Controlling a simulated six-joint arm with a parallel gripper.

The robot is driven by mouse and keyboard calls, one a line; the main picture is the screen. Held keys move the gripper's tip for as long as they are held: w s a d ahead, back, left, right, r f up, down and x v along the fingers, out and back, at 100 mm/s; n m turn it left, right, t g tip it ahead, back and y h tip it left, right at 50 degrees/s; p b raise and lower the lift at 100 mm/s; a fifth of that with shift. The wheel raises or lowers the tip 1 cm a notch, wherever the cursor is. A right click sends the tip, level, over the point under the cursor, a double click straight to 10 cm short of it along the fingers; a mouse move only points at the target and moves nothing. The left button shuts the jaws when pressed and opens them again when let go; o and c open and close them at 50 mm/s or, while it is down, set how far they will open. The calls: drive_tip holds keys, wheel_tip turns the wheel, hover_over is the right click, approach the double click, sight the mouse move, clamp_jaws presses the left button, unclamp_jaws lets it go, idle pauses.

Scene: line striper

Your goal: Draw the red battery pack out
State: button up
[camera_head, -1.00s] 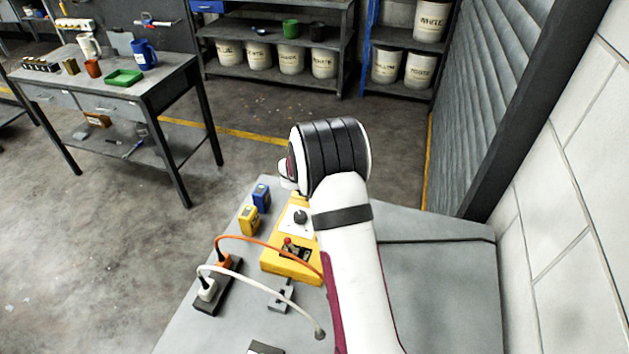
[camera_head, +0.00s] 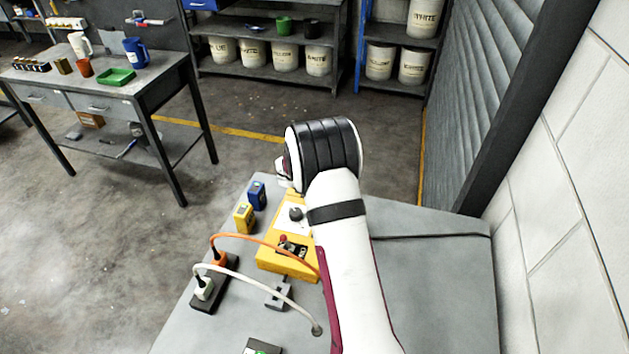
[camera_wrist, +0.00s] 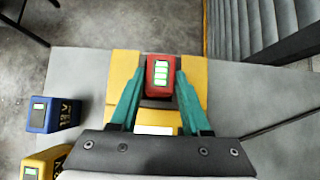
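The red battery pack (camera_wrist: 160,72), with a green level display on its top, sits at the yellow line striper (camera_wrist: 125,72) in the wrist view. The striper also shows in the camera_head view (camera_head: 288,262), but the pack is hidden there behind my arm. My gripper (camera_wrist: 161,76) has its two green fingers along the pack's left and right sides, with no clear gap at the tips. It appears shut on the pack. A dark recess shows just below the pack between the fingers.
A blue pack (camera_head: 257,195) and a yellow pack (camera_head: 244,217) stand left of the striper. A power strip (camera_head: 215,284) with orange and white cables lies nearer, the cables arching past my arm. The grey tabletop (camera_head: 430,290) is mostly clear on the right.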

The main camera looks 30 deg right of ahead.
clamp_jaws()
drive_tip(key=shift+r, duration=0.65)
drive_tip(key=shift+r, duration=2.4)
